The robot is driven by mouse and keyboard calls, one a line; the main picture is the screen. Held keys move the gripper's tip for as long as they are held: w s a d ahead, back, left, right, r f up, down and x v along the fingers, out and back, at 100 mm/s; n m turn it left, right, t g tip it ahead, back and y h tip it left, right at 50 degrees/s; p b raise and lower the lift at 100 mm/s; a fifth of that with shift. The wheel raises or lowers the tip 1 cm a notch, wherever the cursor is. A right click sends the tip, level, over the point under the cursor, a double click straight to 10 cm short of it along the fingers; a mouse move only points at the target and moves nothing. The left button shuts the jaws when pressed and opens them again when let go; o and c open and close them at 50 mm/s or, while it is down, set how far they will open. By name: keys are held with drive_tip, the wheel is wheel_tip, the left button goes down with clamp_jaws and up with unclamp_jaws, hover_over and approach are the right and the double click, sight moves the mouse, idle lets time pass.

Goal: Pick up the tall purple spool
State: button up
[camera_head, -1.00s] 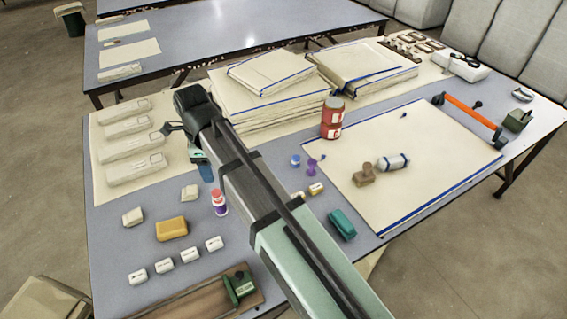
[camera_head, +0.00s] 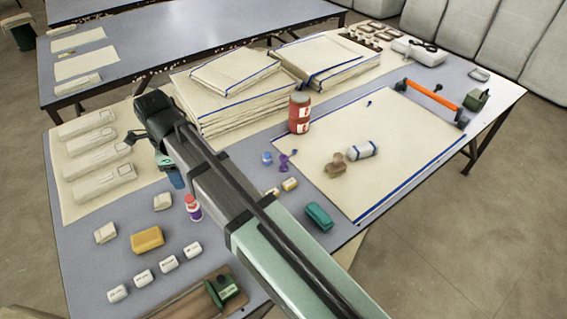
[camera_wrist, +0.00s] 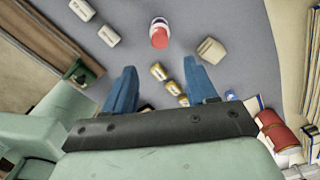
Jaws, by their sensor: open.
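The tall purple spool (camera_head: 284,161) is small in the head view. It stands near the left edge of the cream cloth, right of a shorter blue spool (camera_head: 267,158). My gripper (camera_head: 172,172) is open and empty, left of the spools and apart from them, above the grey table. In the wrist view my blue fingers (camera_wrist: 163,85) are spread wide with nothing held between them. A blue piece (camera_wrist: 231,95) shows just right of the right finger. I cannot make out the purple spool in the wrist view.
A red-capped bottle (camera_head: 193,207) stands near my gripper. Small gold-and-white cylinders (camera_head: 290,184) lie close to the spools, and a red tin (camera_head: 299,112) stands behind them. A teal block (camera_head: 319,216) lies in front. Stacked cloths (camera_head: 225,105) rise behind my arm.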

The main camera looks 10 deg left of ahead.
drive_tip(key=shift+o, duration=0.6)
drive_tip(key=shift+w, duration=0.1)
drive_tip(key=m, duration=0.2)
hover_over(283, 157)
drive_tip(key=shift+f, duration=2.85)
drive_tip(key=f, duration=0.7)
drive_tip(key=shift+s+f, duration=0.2)
drive_tip(key=shift+f, duration=0.15)
drive_tip(key=shift+w+f, duration=0.15)
drive_tip(key=shift+f, duration=2.5)
drive_tip(key=shift+c, duration=0.3)
